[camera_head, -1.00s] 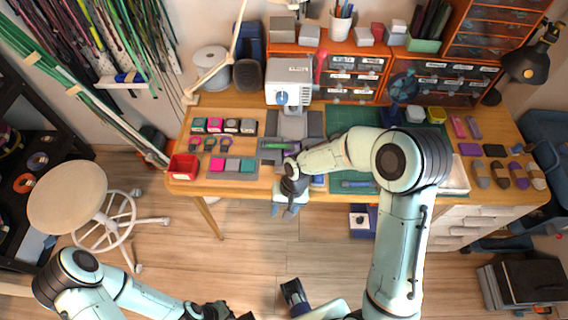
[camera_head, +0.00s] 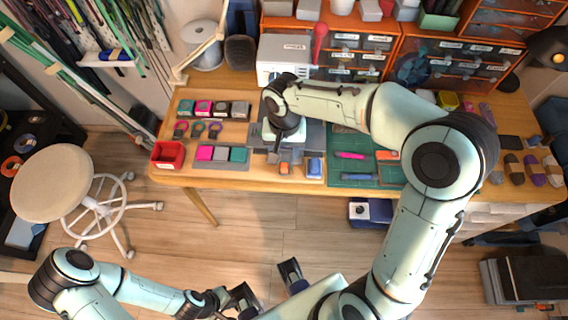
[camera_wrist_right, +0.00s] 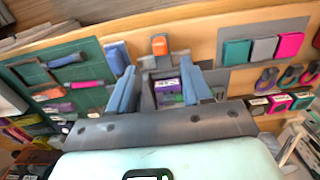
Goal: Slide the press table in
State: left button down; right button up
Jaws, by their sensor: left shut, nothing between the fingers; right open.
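The white press (camera_head: 284,52) stands at the back of the desk. My right gripper (camera_head: 278,146) points down over the grey area in front of it and hides most of the press table in the head view. In the right wrist view, the right gripper (camera_wrist_right: 162,88) is open, its two blue-grey fingers on either side of a grey piece (camera_wrist_right: 172,64), apparently the press table. A purple-labelled item (camera_wrist_right: 167,84) with green lies between the fingers. I cannot tell whether the fingers touch the grey piece. My left gripper (camera_head: 245,298) is shut and empty, low over the floor away from the desk.
An orange item (camera_head: 284,168) and a blue item (camera_head: 315,168) lie near the front edge. A red bin (camera_head: 168,155) and coloured squares (camera_head: 222,153) are at left. A green mat (camera_head: 345,168) with tools lies right. A stool (camera_head: 53,183) stands on the floor.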

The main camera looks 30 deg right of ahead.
aim_at(284, 164)
notch_tip(284, 164, down, 9)
jog(key=shift+r+b, duration=0.2)
jog(key=shift+b, duration=0.25)
jog(key=shift+w, duration=0.15)
grip_shut()
